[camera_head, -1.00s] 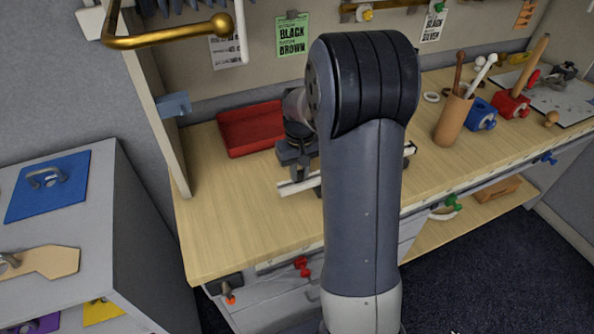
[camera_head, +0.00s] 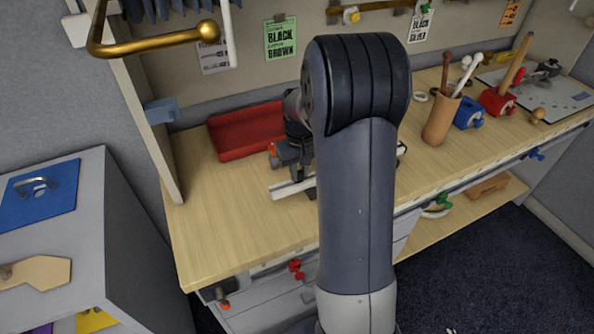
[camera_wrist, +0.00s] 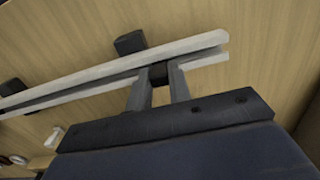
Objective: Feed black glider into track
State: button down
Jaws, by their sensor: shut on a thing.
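The track (camera_wrist: 90,85) is a pale slotted rail that runs slantwise across the wrist view. In the head view its left end (camera_head: 285,190) shows on the wooden table, and the rest is behind my arm. My gripper (camera_wrist: 162,82) is shut on a small black piece, the black glider (camera_wrist: 160,70), at the near side of the rail. The glider is mostly hidden between the fingers, and I cannot tell whether it sits in the slot. In the head view my gripper (camera_head: 288,158) is partly hidden by my arm, above the track.
Two dark blocks (camera_wrist: 130,43) stand along the far side of the rail. A red tray (camera_head: 240,132) lies behind my gripper. A brown cup (camera_head: 441,120) with sticks and blue (camera_head: 468,112) and red (camera_head: 497,101) blocks stand at right. The table's left front (camera_head: 220,225) is clear.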

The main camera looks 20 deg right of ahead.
jog(key=shift+d, duration=1.15)
jog(key=c, duration=1.2)
grip_release()
jog(key=shift+c, duration=0.2)
notch_tip(320, 180, up, 11)
jog(key=shift+f, duration=0.1)
notch_tip(320, 180, down, 11)
jog(key=shift+r, duration=0.1)
jog(key=shift+a, duration=0.55)
